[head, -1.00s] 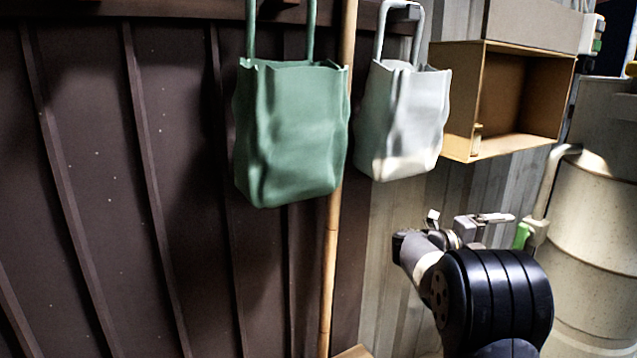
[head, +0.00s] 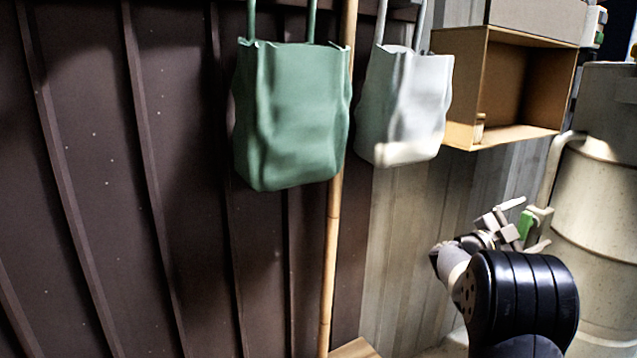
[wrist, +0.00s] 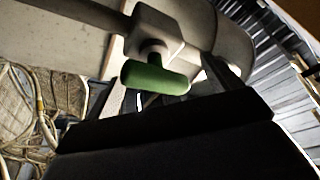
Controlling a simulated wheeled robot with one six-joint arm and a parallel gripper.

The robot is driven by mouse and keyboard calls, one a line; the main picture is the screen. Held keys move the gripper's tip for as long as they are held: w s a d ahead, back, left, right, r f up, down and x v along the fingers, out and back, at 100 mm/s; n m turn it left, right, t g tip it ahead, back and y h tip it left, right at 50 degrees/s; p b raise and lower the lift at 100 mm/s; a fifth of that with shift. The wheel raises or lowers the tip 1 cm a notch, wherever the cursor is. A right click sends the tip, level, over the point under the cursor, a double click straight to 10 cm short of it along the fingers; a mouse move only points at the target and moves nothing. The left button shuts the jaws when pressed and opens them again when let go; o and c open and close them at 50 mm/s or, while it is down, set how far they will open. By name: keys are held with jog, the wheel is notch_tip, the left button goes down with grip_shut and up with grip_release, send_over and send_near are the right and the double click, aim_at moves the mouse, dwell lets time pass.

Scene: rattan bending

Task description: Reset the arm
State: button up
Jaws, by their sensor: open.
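My gripper (head: 525,226) is open at the lower right in the head view, with its fingers pointing right. A green handle (head: 526,221) on a pale pipe fitting of the large drum (head: 592,215) shows at the fingers. In the wrist view the green handle (wrist: 155,79) lies ahead, in the space in front of my open gripper (wrist: 172,82). I cannot tell whether a finger touches it. My black arm link hides part of the drum's lower side.
A green bag (head: 292,120) and a white bag (head: 405,105) hang on the wall. A bamboo-like pole (head: 333,230) stands behind the green bag. An open wooden box (head: 462,95) is mounted at upper right. In the wrist view, a bundle of tangled strands (wrist: 25,115) lies at left.

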jog(key=n+t, duration=0.1)
jog(key=n, duration=0.1)
jog(key=n+t+p, duration=0.1)
jog(key=n, duration=0.1)
jog(key=n+t, duration=0.1)
jog(key=n, duration=0.1)
jog(key=shift+r+p, duration=0.25)
jog(key=shift+p, duration=0.05)
jog(key=n+t+p, duration=0.1)
jog(key=n, duration=0.2)
jog(key=n+t+y+p, duration=0.1)
jog(key=n+t+p, duration=0.1)
jog(key=n, duration=0.1)
jog(key=shift+w+a+r+n, duration=0.1)
jog(key=shift+w+n, duration=0.05)
jog(key=shift+n, duration=0.25)
jog(key=shift+v, duration=1.7)
jog(key=shift+f, duration=0.25)
